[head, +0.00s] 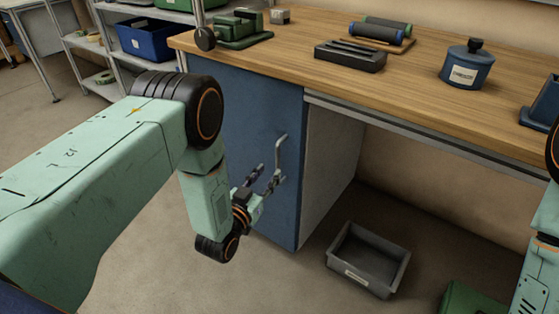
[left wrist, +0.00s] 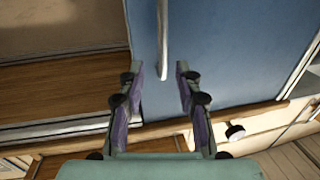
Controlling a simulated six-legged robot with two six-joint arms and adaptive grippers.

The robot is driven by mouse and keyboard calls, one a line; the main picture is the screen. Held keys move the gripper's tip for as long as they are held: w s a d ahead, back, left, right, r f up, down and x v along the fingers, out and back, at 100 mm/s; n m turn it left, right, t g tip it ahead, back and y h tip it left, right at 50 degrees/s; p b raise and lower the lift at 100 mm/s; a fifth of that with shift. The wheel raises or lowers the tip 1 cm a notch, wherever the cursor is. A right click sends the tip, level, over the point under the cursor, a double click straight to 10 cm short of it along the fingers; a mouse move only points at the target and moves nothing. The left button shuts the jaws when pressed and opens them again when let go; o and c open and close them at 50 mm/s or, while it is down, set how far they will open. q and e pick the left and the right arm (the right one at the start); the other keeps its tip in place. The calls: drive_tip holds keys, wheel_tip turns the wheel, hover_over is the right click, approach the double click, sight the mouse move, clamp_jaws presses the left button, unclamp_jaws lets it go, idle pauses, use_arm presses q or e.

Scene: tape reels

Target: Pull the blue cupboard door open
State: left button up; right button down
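The blue cupboard door (head: 244,120) stands under the left part of the workbench and looks shut. Its pale upright bar handle (head: 281,152) is near the door's right edge. My left gripper (head: 267,174) is in front of the door at the handle's lower part, with its fingers open. In the left wrist view the handle (left wrist: 162,40) runs down between the two spread fingertips (left wrist: 160,70) of that gripper. I cannot tell whether a finger touches it. My right arm shows only in part at the right edge, and its gripper is out of view.
On the wooden benchtop (head: 300,40) are a green vise (head: 240,30), a dark rack (head: 350,55) and a blue canister (head: 467,66). A grey bin (head: 368,260) stands on the floor right of the cupboard. The floor before the door is clear apart from my arm.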

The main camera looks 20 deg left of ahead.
sight(277, 160)
use_arm(q)
drive_tip(key=w+b, duration=0.1)
drive_tip(key=w, duration=0.3)
drive_tip(key=w+b, duration=0.1)
drive_tip(key=w, duration=0.1)
drive_tip(key=shift+w+d+f+b, duration=0.15)
drive_tip(key=shift+w+d+b, duration=0.15)
drive_tip(key=shift+w+d, duration=0.1)
drive_tip(key=shift+w, duration=0.7)
drive_tip(key=shift+c, duration=0.3)
clamp_jaws()
